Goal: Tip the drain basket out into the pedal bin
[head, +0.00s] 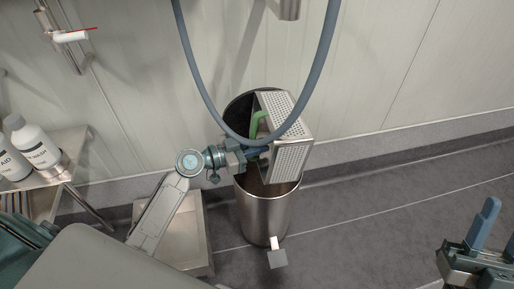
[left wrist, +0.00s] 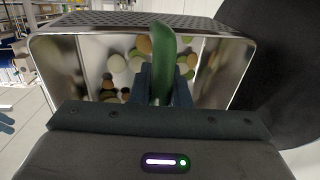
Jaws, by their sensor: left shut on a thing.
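The drain basket (head: 291,160) is a perforated steel box with a green handle (head: 257,124). My left gripper (head: 262,153) is shut on that handle. The basket is turned on its side over the pedal bin (head: 266,215), a steel cylinder with a dark opening. In the left wrist view, the basket (left wrist: 225,75) shows its inside, with several round green, brown and pale pieces in it beyond the handle (left wrist: 163,48). My right gripper (head: 497,238) is at the lower right, empty, with its fingers apart.
A blue-grey hose (head: 327,45) loops down in front of the basket. A steel tray or basin (head: 195,240) stands on the floor left of the bin. Bottles (head: 37,145) stand on a steel shelf at the left. Floor to the bin's right is clear.

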